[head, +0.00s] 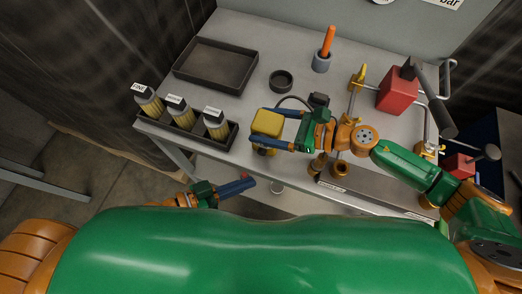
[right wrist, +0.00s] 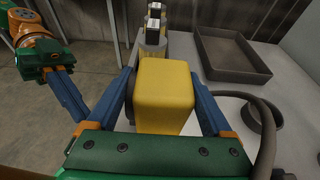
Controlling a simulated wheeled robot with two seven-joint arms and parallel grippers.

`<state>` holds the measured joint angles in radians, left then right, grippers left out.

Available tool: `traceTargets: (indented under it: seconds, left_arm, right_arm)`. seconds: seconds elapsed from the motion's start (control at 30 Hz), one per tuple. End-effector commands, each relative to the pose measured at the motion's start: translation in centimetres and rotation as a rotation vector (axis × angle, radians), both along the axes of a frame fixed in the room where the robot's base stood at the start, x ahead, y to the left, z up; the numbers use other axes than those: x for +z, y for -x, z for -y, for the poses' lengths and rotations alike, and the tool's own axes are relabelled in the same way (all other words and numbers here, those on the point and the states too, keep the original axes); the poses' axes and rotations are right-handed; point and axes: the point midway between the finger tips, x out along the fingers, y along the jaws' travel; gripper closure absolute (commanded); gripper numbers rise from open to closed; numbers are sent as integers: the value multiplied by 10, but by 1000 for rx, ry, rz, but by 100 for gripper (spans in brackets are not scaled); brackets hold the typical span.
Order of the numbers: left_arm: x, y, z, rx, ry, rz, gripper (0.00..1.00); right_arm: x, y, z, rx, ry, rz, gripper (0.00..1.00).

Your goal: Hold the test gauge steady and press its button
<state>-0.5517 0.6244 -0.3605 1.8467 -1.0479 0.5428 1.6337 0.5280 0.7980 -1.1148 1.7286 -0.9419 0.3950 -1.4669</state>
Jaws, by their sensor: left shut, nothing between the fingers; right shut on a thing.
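The test gauge, a yellow block (head: 267,122), is held in my right gripper (head: 272,127) in front of the table's near edge. In the right wrist view the gauge (right wrist: 164,92) sits between the two blue fingers. A dark round part (right wrist: 129,103) shows on its left side; I cannot tell whether it is the button. A dark cable curves near the gauge. My left gripper (head: 250,182) is shut and empty, below and left of the gauge in the head view. In the right wrist view its blue fingers (right wrist: 82,113) are left of the gauge, apart from it.
A dark rack (head: 183,133) with several labelled yellow-and-black cylinders stands at the table's left front. Behind are an empty dark tray (head: 215,66), a black ring (head: 281,81) and a cup (head: 321,63) with an orange-handled tool. A red block (head: 398,91) stands at right.

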Motion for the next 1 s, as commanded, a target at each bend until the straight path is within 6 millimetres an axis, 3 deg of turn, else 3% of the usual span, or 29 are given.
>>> traceTargets:
  seconds: [0.07, 0.1, 0.13, 0.43, 0.8, 1.0]
  left_arm:
    - [0, 0, 0, 0, 0, 0, 100]
    - [0, 0, 0, 0, 0, 0, 100]
    - [0, 0, 0, 0, 0, 0, 100]
    - [0, 0, 0, 0, 0, 0, 100]
    - [0, 0, 0, 0, 0, 0, 100]
    - [0, 0, 0, 0, 0, 0, 100]
  right_arm:
    - [0, 0, 0, -1, 0, 1, 96]
    - [0, 0, 0, -1, 0, 1, 10]
    - [0, 0, 0, -1, 0, 1, 2]
    - [1, 1, 6, -3, 1, -1, 0]
    - [27, 29, 91, -3, 5, -4, 0]
    - [35, 35, 109, 0, 2, -1, 0]
